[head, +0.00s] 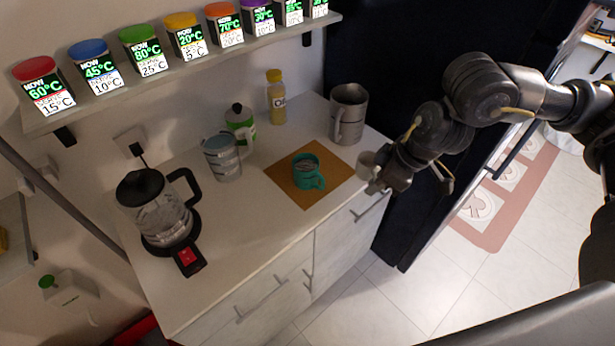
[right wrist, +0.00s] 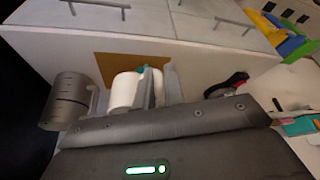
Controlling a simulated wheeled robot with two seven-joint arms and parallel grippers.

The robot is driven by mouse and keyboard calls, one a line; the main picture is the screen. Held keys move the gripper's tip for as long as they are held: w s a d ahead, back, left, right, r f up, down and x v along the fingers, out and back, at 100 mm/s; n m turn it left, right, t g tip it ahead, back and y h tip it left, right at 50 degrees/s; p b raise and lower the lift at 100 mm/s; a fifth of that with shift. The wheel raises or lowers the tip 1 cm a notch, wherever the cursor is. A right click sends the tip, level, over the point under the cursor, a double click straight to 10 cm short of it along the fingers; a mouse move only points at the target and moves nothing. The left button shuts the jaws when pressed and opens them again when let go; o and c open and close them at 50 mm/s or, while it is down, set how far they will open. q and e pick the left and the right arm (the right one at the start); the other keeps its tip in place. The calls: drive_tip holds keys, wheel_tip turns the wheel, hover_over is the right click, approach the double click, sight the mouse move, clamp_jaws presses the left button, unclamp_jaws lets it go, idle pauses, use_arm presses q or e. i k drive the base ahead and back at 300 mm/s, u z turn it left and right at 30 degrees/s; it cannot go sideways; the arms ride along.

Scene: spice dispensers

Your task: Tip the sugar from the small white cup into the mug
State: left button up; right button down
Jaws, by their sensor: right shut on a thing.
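The teal mug (head: 307,171) stands upright on a square brown mat (head: 284,179) on the counter in the head view. My right gripper (head: 374,178) is shut on the small white cup (head: 366,163), to the right of the mat near the counter's edge. In the right wrist view the white cup (right wrist: 124,92) shows between the gripper's fingers (right wrist: 160,88), with a bit of the teal mug (right wrist: 141,70) behind it. The sugar inside the cup cannot be made out. My left gripper is not in view.
A grey metal pitcher (head: 347,113) stands behind the mat. A yellow-capped bottle (head: 276,97), a green-and-white container (head: 240,124) and a grey-blue canister (head: 222,158) stand along the wall. A glass kettle (head: 157,209) is at left. A shelf of spice dispensers (head: 187,36) hangs above.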

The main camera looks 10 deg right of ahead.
sight(306, 167)
drive_tip(key=k, duration=0.25)
drive_tip(key=u, duration=2.5)
drive_tip(key=k, duration=1.6)
drive_tip(key=z, duration=0.9)
